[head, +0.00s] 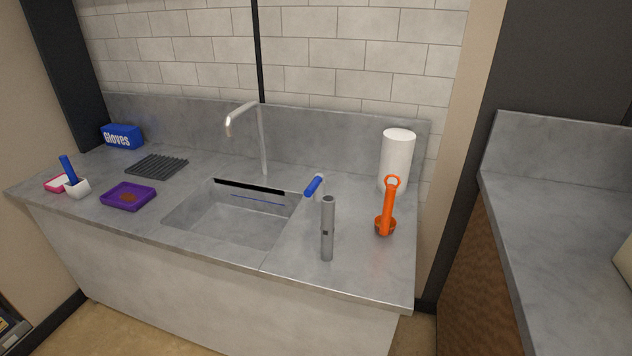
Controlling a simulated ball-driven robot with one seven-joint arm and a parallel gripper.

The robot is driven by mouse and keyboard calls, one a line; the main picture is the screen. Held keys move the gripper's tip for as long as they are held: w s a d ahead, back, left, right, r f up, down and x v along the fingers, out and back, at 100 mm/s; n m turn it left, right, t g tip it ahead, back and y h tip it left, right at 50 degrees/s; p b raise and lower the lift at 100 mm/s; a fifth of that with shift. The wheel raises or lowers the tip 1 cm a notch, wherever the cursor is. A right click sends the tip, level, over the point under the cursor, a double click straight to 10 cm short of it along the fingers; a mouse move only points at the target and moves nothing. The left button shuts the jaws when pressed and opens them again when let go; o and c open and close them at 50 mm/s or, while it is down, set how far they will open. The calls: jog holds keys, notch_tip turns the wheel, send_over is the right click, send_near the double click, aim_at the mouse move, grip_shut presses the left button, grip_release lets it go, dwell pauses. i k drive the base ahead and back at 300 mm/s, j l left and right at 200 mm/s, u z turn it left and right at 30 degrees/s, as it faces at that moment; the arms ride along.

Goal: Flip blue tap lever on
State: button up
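The blue tap lever (314,186) is a short blue handle at the right rear of the sink. It sits on a small pale post and slants up to the right. The curved metal spout (262,135) rises behind the sink (232,214), left of the lever. No water stream shows under the spout. My gripper is not in view, so its distance from the lever cannot be told.
A grey upright cylinder (327,232) stands just in front of the lever. To the right are an orange-handled tool (388,208) and a white roll (397,158). Left of the sink are a purple tray (128,196), a dark ribbed mat (157,166) and a blue gloves box (122,137).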

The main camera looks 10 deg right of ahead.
aim_at(319, 179)
jog(key=i+j+u, duration=0.2)
jog(key=i, duration=0.35)
jog(key=i+j+u, duration=0.25)
jog(key=i, duration=0.35)
jog(key=i+j+u, duration=0.2)
jog(key=i, duration=0.4)
